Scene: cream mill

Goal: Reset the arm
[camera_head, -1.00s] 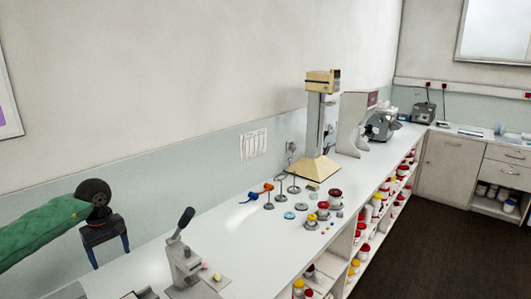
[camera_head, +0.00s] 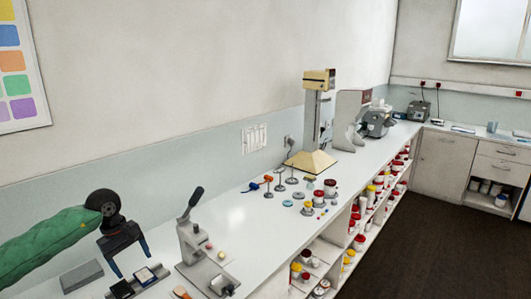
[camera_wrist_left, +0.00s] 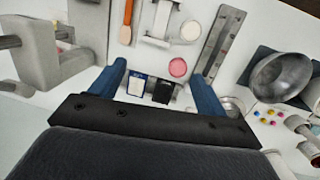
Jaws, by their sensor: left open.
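My left gripper (camera_head: 132,264) is at the lower left in the head view, under my green-sleeved arm. Its two blue fingers point down over the white bench and stand apart with nothing between them. In the left wrist view the open fingers (camera_wrist_left: 158,73) spread on either side of a small blue-and-white item (camera_wrist_left: 137,85) and a black one (camera_wrist_left: 162,92), which lie on the bench beyond. I cannot tell the exact height above them. My right gripper is in neither view.
A grey lever press (camera_head: 192,243) stands right of the gripper. A beige-based stand (camera_head: 312,160) is farther back. The left wrist view shows a metal bowl (camera_wrist_left: 283,76), a pink disc (camera_wrist_left: 178,68) and an orange-handled tool (camera_wrist_left: 127,22). Shelves of jars (camera_head: 365,205) line the bench front.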

